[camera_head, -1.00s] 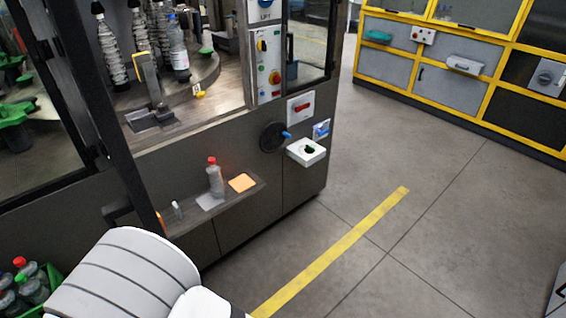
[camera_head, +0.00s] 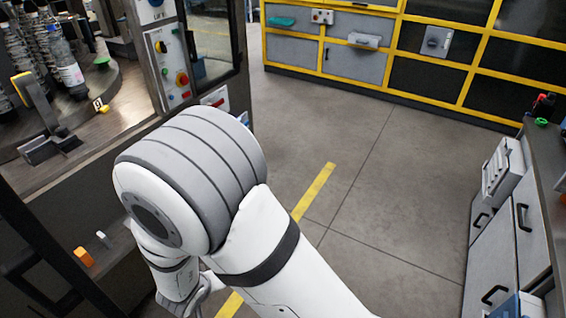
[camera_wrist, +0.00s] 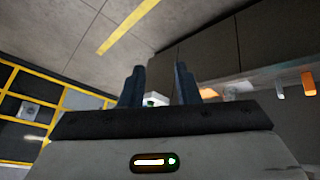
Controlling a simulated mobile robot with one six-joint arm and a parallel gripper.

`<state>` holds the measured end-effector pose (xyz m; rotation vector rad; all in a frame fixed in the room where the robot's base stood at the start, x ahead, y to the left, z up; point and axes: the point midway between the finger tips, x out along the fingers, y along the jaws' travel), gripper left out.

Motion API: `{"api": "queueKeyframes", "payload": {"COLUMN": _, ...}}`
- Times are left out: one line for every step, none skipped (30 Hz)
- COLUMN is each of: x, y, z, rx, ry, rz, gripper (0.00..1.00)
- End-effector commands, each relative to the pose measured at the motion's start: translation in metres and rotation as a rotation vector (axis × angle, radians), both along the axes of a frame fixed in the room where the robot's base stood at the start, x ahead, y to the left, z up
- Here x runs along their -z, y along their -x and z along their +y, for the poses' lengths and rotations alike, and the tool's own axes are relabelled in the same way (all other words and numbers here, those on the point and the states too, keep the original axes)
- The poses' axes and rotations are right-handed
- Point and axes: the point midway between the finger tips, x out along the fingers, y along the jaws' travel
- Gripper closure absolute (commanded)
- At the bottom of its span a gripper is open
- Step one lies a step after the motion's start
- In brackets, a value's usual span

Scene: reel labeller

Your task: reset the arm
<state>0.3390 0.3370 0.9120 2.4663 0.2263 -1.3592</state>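My arm (camera_head: 190,180) is raised across the middle of the head view, in front of the machine's lower right corner. My gripper (camera_wrist: 160,88) shows in the wrist view with its two dark fingers apart and nothing held between them. A small white holder on the machine (camera_wrist: 156,100) shows in the background between the fingers. In the head view I cannot make out the fingers clearly. My arm hides most of the machine's front ledge, including where a bottle with a red cap stood.
The labelling machine (camera_head: 140,120) stands close at left, with a bottle (camera_head: 66,62) inside. Grey drawers (camera_head: 500,235) stand at right. Yellow-framed cabinets (camera_head: 355,62) line the back. The floor (camera_head: 390,150) between is clear, with a yellow line (camera_head: 315,192).

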Motion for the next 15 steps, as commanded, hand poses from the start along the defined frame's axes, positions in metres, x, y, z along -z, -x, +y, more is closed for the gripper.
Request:
{"api": "queueKeyframes", "payload": {"x": -0.014, "y": -0.014, "z": 0.001, "rx": 0.007, "ry": -0.069, "rz": 0.01, "gripper": 0.71}}
{"api": "queueKeyframes", "payload": {"x": -0.023, "y": -0.021, "z": 0.002, "rx": 0.005, "ry": -0.11, "rz": 0.02, "gripper": 0.71}}
{"api": "queueKeyframes", "payload": {"x": -0.034, "y": -0.03, "z": 0.002, "rx": 0.001, "ry": -0.163, "rz": 0.033, "gripper": 0.71}}
{"api": "queueKeyframes", "payload": {"x": -0.043, "y": -0.036, "z": 0.0, "rx": 0.0, "ry": -0.199, "rz": 0.043, "gripper": 0.71}}
{"api": "queueKeyframes", "payload": {"x": -0.053, "y": -0.042, "z": -0.002, "rx": -0.003, "ry": -0.234, "rz": 0.052, "gripper": 0.71}}
{"api": "queueKeyframes", "payload": {"x": -0.064, "y": -0.049, "z": -0.005, "rx": -0.007, "ry": -0.276, "rz": 0.064, "gripper": 0.71}}
{"api": "queueKeyframes", "payload": {"x": -0.074, "y": -0.053, "z": -0.009, "rx": -0.011, "ry": -0.304, "rz": 0.072, "gripper": 0.71}}
{"api": "queueKeyframes", "payload": {"x": -0.083, "y": -0.058, "z": -0.013, "rx": -0.014, "ry": -0.332, "rz": 0.079, "gripper": 0.71}}
{"api": "queueKeyframes", "payload": {"x": -0.095, "y": -0.063, "z": -0.019, "rx": -0.02, "ry": -0.364, "rz": 0.09, "gripper": 0.71}}
{"api": "queueKeyframes", "payload": {"x": -0.104, "y": -0.066, "z": -0.025, "rx": -0.023, "ry": -0.385, "rz": 0.097, "gripper": 0.71}}
{"api": "queueKeyframes", "payload": {"x": -0.112, "y": -0.068, "z": -0.032, "rx": -0.026, "ry": -0.404, "rz": 0.104, "gripper": 0.71}}
{"api": "queueKeyframes", "payload": {"x": -0.123, "y": -0.071, "z": -0.041, "rx": -0.03, "ry": -0.425, "rz": 0.115, "gripper": 0.71}}
{"api": "queueKeyframes", "payload": {"x": -0.131, "y": -0.072, "z": -0.049, "rx": -0.032, "ry": -0.438, "rz": 0.121, "gripper": 0.71}}
{"api": "queueKeyframes", "payload": {"x": -0.139, "y": -0.073, "z": -0.057, "rx": -0.036, "ry": -0.451, "rz": 0.127, "gripper": 0.71}}
{"api": "queueKeyframes", "payload": {"x": -0.148, "y": -0.074, "z": -0.069, "rx": -0.037, "ry": -0.463, "rz": 0.135, "gripper": 0.71}}
